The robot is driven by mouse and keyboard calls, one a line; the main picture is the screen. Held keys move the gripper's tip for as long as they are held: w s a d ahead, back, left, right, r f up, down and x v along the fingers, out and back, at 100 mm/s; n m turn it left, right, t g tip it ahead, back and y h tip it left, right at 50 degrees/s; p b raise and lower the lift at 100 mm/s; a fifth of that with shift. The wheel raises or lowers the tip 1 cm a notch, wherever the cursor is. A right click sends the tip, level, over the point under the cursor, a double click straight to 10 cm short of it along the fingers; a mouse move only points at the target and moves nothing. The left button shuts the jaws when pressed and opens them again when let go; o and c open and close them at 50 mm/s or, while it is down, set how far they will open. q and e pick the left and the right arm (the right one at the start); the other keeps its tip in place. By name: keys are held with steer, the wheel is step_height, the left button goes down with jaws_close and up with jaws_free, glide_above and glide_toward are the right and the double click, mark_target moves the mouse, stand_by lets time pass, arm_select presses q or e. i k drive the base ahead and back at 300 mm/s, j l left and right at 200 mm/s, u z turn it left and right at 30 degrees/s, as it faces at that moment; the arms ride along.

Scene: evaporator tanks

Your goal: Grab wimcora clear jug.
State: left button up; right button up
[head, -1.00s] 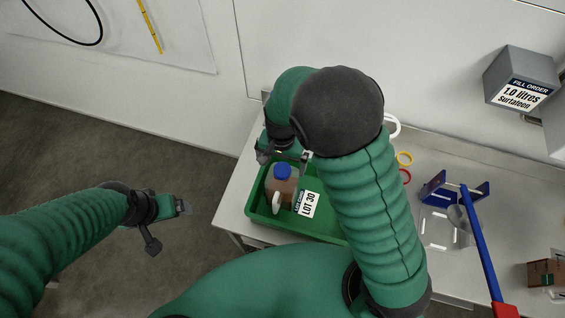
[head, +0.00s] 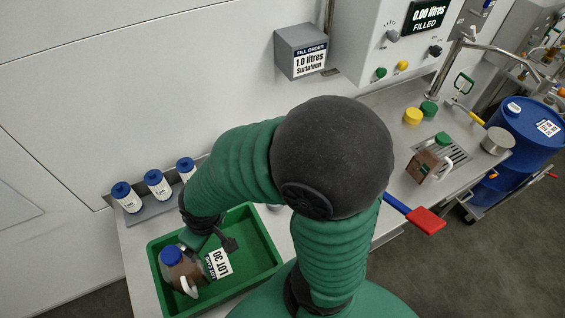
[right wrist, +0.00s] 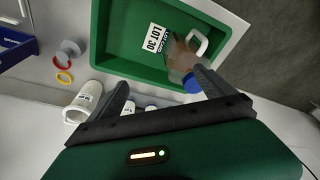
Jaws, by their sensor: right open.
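A brownish see-through jug (head: 184,272) with a blue cap and a white handle stands at the left end of a green tray (head: 262,262). It also shows in the right wrist view (right wrist: 181,57), where one finger partly covers its capped end. I cannot read a name on it. My right gripper (head: 208,240) hangs over the tray close beside the blue cap. In the right wrist view the right gripper (right wrist: 160,84) has its fingers wide apart with nothing held between them. A second brownish jug (head: 428,166) with a green cap stands at the drain grate. My left gripper is out of view.
A LOT 30 label (head: 218,262) lies in the tray. Several blue-capped white bottles (head: 157,184) stand in a rack behind it. A grey fill-order box (head: 303,52) is on the wall. A blue drum (head: 528,130) stands at right. My right arm hides the bench middle.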

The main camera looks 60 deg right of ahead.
mark_target(430, 157)
steer(key=z, duration=3.3)
